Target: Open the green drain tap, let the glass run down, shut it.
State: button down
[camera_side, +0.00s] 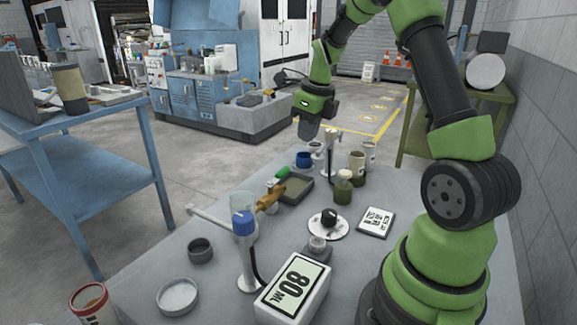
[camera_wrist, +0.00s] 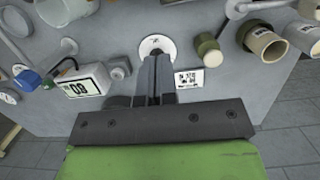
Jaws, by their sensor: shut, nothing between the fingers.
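The green tap handle (camera_side: 281,172) sits at the top of a brass tap body (camera_side: 270,197), beside a clear glass (camera_side: 242,204). The level in the glass cannot be made out. A blue cap (camera_side: 243,223) on a pale stand is in front of the glass. A readout (camera_side: 295,281) shows "80 ML" and also shows in the wrist view (camera_wrist: 82,85). My gripper (camera_side: 308,134) is above the far part of the bench, apart from the tap. In the wrist view its fingers (camera_wrist: 156,62) are together and hold nothing.
A grey tray (camera_side: 295,190) lies behind the tap. A white disc with a black knob (camera_side: 328,222) and a printed card (camera_side: 376,221) lie right of it. Several cups and jars stand at the back, including a capped jar (camera_side: 343,187). Two open round containers (camera_side: 201,250) stand front left.

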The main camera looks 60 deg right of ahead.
aim_at(278, 176)
jog(key=w+f, duration=0.1)
jog(key=f, duration=0.2)
jog(key=w+f, duration=0.1)
jog(key=f, duration=0.2)
jog(key=w+f, duration=0.1)
jog(key=f, duration=0.2)
jog(key=shift+w+f, duration=0.1)
jog(key=shift+w, duration=0.15)
jog(key=shift+w+f, duration=0.45)
jog(key=shift+w, duration=0.25)
